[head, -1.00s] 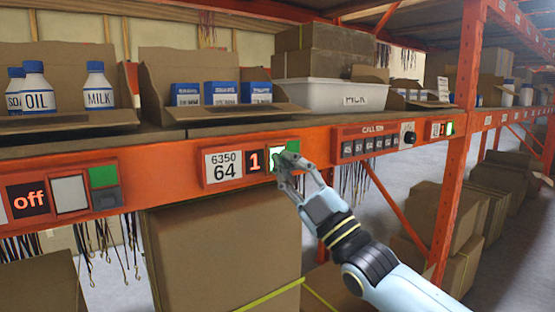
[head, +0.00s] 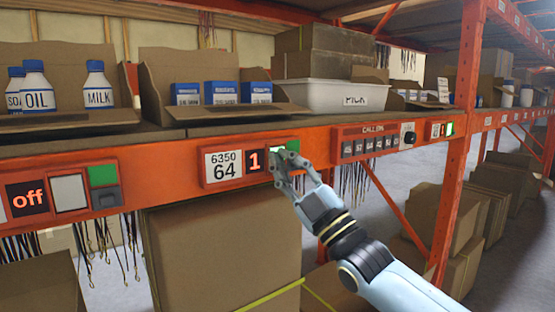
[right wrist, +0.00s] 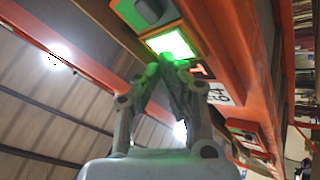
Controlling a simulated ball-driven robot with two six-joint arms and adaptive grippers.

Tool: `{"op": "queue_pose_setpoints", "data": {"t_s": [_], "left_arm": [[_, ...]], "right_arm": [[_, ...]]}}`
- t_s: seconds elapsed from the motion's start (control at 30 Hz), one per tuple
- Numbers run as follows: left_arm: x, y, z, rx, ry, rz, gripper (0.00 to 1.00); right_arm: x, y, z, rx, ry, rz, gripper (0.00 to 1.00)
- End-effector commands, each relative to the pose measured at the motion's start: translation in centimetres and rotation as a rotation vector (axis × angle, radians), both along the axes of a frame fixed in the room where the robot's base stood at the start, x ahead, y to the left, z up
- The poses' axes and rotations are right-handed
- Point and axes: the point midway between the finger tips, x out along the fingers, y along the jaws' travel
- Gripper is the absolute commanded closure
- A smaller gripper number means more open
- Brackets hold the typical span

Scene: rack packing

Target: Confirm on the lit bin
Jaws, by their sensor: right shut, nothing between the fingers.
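The bin module with the label "6350 64" (head: 223,165) and a display reading "1" (head: 255,161) is fixed to the orange shelf beam. Its lit button (right wrist: 173,43) glows white-green in the right wrist view. In the head view my fingers cover much of the button. My right gripper (head: 275,153) is shut and empty, with its fingertips at the button's lower left part. In the right wrist view the fingertips (right wrist: 167,62) are at the button's near edge, with green light on them. I cannot tell whether they touch it. My left gripper is not in view.
A module reading "off" (head: 29,202) sits to the left on the beam. A "CALL" panel (head: 372,142) with several small buttons and a black knob (head: 409,138) sits to the right. Open cartons and a white tub (head: 320,95) stand on the shelf above. Cords hang below the beam.

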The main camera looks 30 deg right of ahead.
Motion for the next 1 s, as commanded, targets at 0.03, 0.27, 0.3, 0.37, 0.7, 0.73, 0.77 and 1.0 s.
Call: {"op": "queue_pose_setpoints", "data": {"t_s": [0.03,0.27,0.3,0.37,0.7,0.73,0.77,1.0], "left_arm": [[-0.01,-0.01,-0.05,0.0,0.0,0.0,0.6],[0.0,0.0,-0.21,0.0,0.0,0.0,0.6],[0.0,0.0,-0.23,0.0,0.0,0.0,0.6],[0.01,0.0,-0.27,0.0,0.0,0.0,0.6],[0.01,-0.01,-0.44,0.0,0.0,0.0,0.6],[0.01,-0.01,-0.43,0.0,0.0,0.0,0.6],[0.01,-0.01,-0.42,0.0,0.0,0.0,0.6],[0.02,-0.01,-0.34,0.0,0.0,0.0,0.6]], "right_arm": [[0.06,0.01,-0.02,0.0,0.0,0.0,1.0],[0.35,0.03,0.0,0.001,-0.001,0.0,1.0],[0.39,0.03,0.0,0.001,-0.001,0.0,1.0],[0.46,0.04,0.0,0.001,-0.001,0.0,1.0],[0.82,0.06,-0.04,0.0,0.001,-0.001,1.0],[0.82,0.06,-0.03,0.0,0.001,-0.001,1.0],[0.81,0.07,-0.03,0.0,0.001,-0.001,1.0],[0.71,0.05,0.0,0.0,0.001,0.0,1.0]]}}
